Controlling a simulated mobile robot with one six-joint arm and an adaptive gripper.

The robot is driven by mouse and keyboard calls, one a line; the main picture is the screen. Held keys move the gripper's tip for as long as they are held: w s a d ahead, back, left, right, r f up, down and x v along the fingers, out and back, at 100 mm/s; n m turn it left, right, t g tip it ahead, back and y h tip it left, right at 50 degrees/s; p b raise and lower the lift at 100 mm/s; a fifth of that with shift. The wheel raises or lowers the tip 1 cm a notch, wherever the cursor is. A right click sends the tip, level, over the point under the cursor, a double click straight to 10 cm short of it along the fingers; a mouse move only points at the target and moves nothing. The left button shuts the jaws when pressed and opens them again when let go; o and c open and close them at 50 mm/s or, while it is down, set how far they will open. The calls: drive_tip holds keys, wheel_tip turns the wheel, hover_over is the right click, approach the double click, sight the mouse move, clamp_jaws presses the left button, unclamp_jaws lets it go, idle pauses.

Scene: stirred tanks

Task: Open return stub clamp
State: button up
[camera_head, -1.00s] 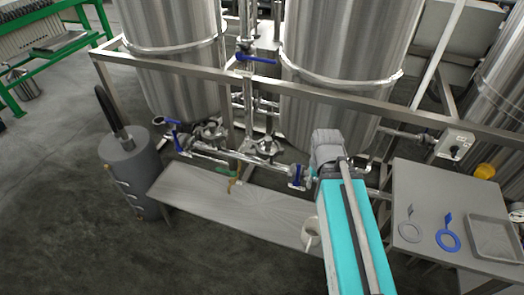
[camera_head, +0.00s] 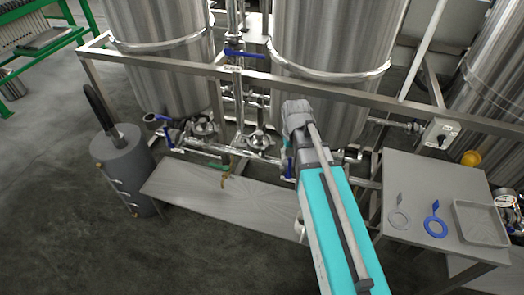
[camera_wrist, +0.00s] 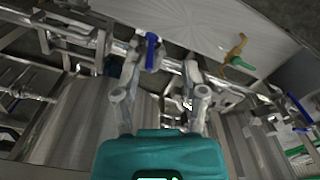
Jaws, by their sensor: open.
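In the wrist view my gripper (camera_wrist: 160,64) is open, with its two grey fingers reaching toward the steel pipework. A valve with a blue handle (camera_wrist: 152,50) shows between the fingers, with a gap on both sides and nothing held. In the head view my arm's wrist hides the gripper and part of the pipe run. A blue-handled valve (camera_head: 289,166) shows just left of my arm. Steel pipe fittings with clamps (camera_head: 258,140) sit below the tanks. I cannot tell which one is the return stub clamp, or whether it is open or shut.
A steel frame rail (camera_head: 190,68) crosses in front of the tanks.

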wheel_tip(320, 180, up, 3)
drive_tip(key=n+p, duration=0.2)
hover_over(263, 153)
drive_tip(key=shift+w+f, duration=0.1)
drive_tip(key=shift+w, duration=0.3)
drive_tip(key=shift+f, duration=0.2)
wheel_tip(263, 153, down, 13)
drive_tip(key=b, duration=1.3)
drive_tip(key=shift+f+b, duration=0.2)
drive_tip(key=shift+b, duration=0.15)
clamp_jaws()
